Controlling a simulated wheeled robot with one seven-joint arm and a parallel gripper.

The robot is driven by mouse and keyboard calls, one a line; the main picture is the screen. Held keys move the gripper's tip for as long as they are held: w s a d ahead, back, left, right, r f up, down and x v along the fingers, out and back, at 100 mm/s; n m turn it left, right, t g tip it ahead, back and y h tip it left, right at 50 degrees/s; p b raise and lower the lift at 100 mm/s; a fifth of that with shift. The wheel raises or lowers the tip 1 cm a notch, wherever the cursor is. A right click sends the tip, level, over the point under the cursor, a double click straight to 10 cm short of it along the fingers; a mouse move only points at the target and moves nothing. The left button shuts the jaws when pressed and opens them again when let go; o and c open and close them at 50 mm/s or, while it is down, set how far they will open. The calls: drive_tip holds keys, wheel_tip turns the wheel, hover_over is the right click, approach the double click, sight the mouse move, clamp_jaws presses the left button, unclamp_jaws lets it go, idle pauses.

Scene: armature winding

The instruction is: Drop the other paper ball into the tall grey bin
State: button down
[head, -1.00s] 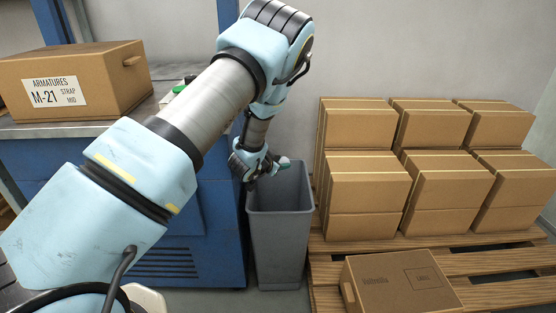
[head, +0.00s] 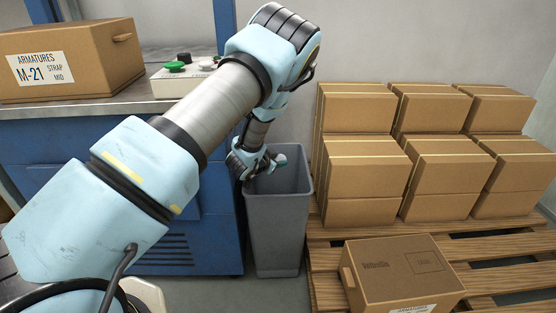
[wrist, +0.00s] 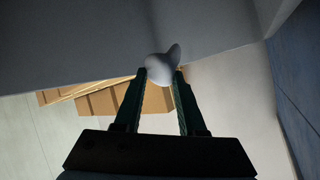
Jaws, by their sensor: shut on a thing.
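The tall grey bin (head: 276,235) stands on the floor between the blue bench and the pallet, its top open. My gripper (head: 272,163) is over the bin's mouth, towards its left side. In the wrist view my gripper (wrist: 161,76) is shut on a pale, lumpy paper ball (wrist: 162,64), held at the fingertips. In the head view the ball (head: 281,159) shows only as a small pale patch by the fingers. The inside bottom of the bin is hidden.
A blue bench (head: 180,217) stands close on the left, with a carton labelled M-21 (head: 95,65) and a button box (head: 170,84) on it. Stacked cartons (head: 365,165) and a lone carton (head: 400,272) sit on a wooden pallet (head: 480,252) at the right.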

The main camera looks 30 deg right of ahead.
drive_tip(key=shift+c, duration=2)
unclamp_jaws()
drive_tip(key=v, duration=0.7)
drive_tip(key=shift+a+p, duration=0.2)
drive_tip(key=shift+p, duration=0.15)
drive_tip(key=shift+s+r, duration=0.15)
